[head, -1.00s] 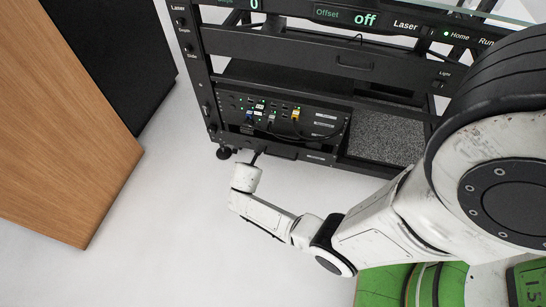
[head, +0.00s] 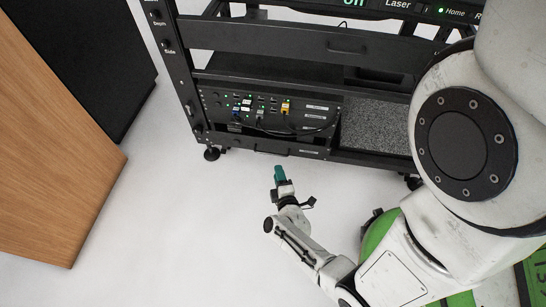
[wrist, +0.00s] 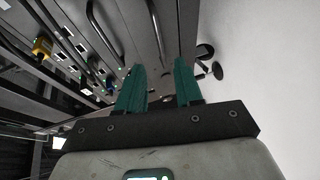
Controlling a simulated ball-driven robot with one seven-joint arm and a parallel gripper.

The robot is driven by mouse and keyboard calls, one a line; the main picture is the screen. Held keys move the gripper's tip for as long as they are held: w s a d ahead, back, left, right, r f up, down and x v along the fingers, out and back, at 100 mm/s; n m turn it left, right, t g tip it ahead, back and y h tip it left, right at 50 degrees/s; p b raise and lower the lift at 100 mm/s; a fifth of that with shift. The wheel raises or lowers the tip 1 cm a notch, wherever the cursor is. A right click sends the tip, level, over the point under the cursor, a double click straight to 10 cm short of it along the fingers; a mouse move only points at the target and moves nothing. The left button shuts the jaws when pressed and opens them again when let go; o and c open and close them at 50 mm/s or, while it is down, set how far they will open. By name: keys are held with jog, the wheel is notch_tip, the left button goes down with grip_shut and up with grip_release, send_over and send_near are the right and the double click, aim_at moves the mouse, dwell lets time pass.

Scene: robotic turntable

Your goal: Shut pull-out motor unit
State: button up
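The motor unit (head: 318,128) is the black panel with ports, small lights and a yellow plug, low on the left of the black rack. It looks about level with the rack front; I cannot tell whether a small gap remains. Its ports also show at the left of the wrist view (wrist: 82,48). A dark bar with a handle (head: 271,153) runs along the bottom below the panel. My gripper (head: 279,170) is in front of and below this bar, apart from it. In the wrist view its two teal fingers (wrist: 160,70) are spread with nothing between them.
The rack's wide drawer front (head: 300,42) is above the unit, and a grey speckled surface (head: 375,130) is to its right. A wooden cabinet (head: 50,150) stands at the left. White floor (head: 170,220) is clear between cabinet and arm.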

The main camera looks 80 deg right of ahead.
jog(key=b+x, duration=0.3)
jog(key=x, duration=0.6)
jog(key=shift+d, duration=0.25)
jog(key=shift+w, duration=0.15)
jog(key=shift+c, duration=0.3)
grip_shut()
dwell(0.6)
